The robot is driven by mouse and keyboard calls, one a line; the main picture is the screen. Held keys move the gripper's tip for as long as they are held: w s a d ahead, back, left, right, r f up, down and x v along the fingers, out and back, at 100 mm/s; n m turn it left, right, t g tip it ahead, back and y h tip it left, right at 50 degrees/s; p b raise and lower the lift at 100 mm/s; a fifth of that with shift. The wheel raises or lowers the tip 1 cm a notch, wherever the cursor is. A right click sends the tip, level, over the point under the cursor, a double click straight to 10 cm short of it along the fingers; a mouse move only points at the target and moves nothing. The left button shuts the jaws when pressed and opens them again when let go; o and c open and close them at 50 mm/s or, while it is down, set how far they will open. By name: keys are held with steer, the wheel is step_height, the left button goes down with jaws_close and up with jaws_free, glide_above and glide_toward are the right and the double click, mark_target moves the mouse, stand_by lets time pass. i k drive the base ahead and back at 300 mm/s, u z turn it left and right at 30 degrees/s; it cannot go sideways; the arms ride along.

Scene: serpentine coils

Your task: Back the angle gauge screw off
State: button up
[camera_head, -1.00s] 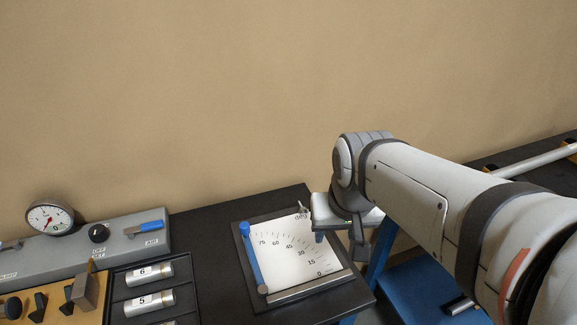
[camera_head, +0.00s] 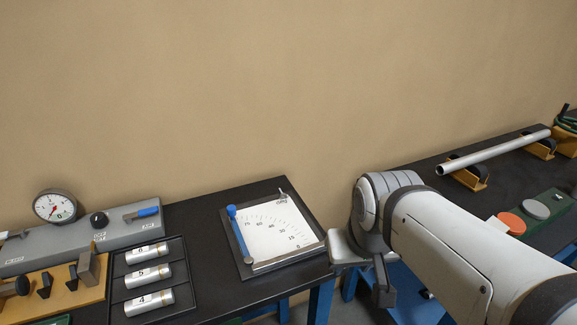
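The angle gauge (camera_head: 280,238) lies on the dark bench left of my arm, a white plate with a degree scale on a dark base. Its blue arm (camera_head: 240,234) stands near the high end of the scale, along the plate's left edge. A small metal part, perhaps the screw (camera_head: 283,195), shows at the plate's top corner; I cannot tell how far it is turned. My gripper (camera_head: 384,290) is right of the gauge, apart from it, over the gap between benches. Its fingers are mostly hidden, and I see nothing held.
A grey panel with a dial (camera_head: 54,206) and a blue-handled lever stands at the left. A black tray (camera_head: 183,298) holds numbered metal cylinders. A second bench (camera_head: 440,208) at the right bears a metal tube (camera_head: 495,152) on yellow supports. Bare bench lies between tray and gauge.

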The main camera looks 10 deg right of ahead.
mark_target(283, 196)
steer(key=z, duration=0.9)
steer(key=k, duration=0.8)
steer(key=u, duration=0.8)
steer(key=i, duration=1.05)
steer(key=u, duration=0.05)
